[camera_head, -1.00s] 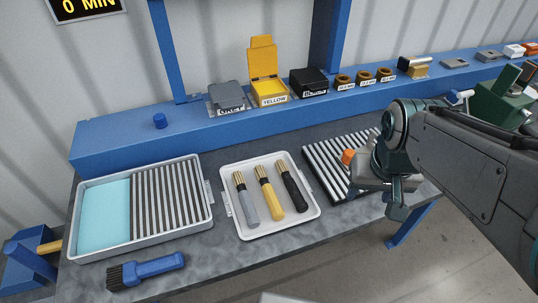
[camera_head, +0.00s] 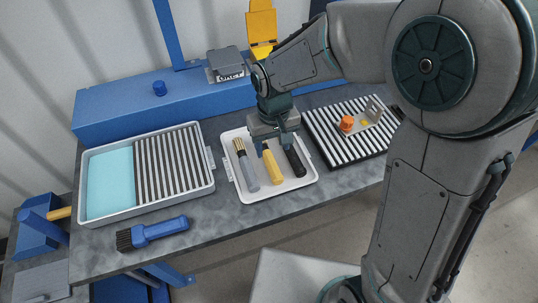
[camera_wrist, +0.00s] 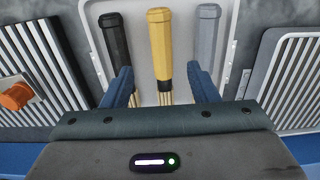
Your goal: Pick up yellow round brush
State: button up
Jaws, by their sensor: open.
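The yellow round brush (camera_head: 273,167) lies in the white tray (camera_head: 241,199), between a grey round brush (camera_head: 247,169) and a black round brush (camera_head: 294,161). My gripper (camera_head: 277,147) is open above the bristle end of the yellow brush, which it hides in the head view. In the wrist view, the yellow brush (camera_wrist: 159,38) runs between the two blue fingers (camera_wrist: 159,88), handle pointing away. The black brush (camera_wrist: 115,42) is left of it and the grey brush (camera_wrist: 207,38) right. I see no contact between the fingers and the yellow brush.
A blue hand brush (camera_head: 152,233) lies on the table in front of a tray with a cyan pad and slats (camera_head: 214,186). A slatted black mat (camera_head: 328,142) with an orange-capped part (camera_head: 347,124) is right of the white tray. A blue ledge (camera_head: 110,113) runs behind.

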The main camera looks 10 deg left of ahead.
aim_at(272, 161)
jog(key=shift+w+a+f+p, duration=0.1)
jog(key=shift+f+p, duration=0.15)
jog(key=shift+f, duration=1.65)
jog(key=shift+a+f+p, duration=0.1)
jog(key=shift+f+p, duration=0.15)
jog(key=shift+f, duration=1.6)
jog(key=c, duration=1.1)
